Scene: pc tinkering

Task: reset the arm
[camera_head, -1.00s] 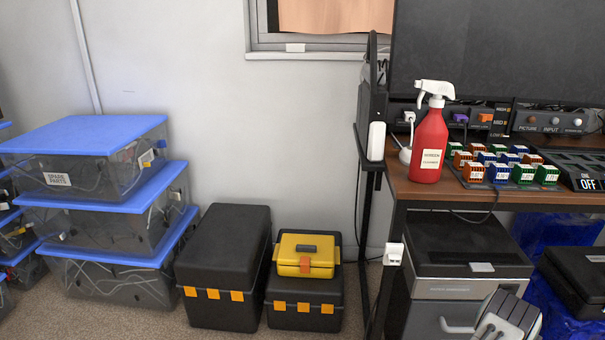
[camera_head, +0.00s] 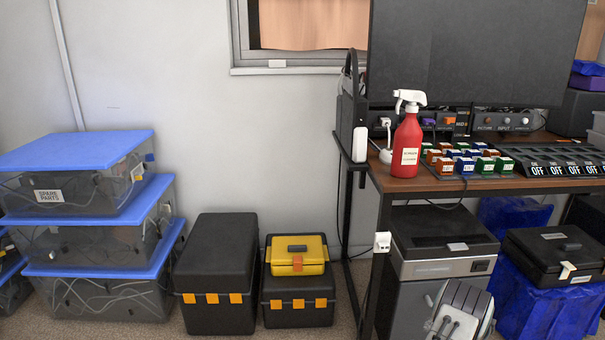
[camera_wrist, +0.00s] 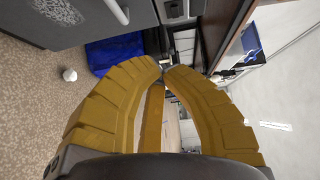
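My gripper (camera_wrist: 163,71) fills the middle of the wrist view. Its two yellow-brown fingers bow outward and their tips come together, with nothing seen held between them. A narrow yellow bar shows between the fingers, behind the tips. In the head view only a grey-white part of my arm (camera_head: 462,312) shows at the bottom, in front of the grey cabinet; the gripper itself is out of that view.
A desk (camera_head: 400,184) at right carries a red spray bottle (camera_head: 407,145), coloured blocks and switches. Below stand a grey cabinet (camera_head: 440,262) and a black case (camera_head: 560,252). Toolboxes (camera_head: 215,265) and blue-lidded bins (camera_head: 75,150) stand left. A white round object (camera_wrist: 70,74) lies on the floor.

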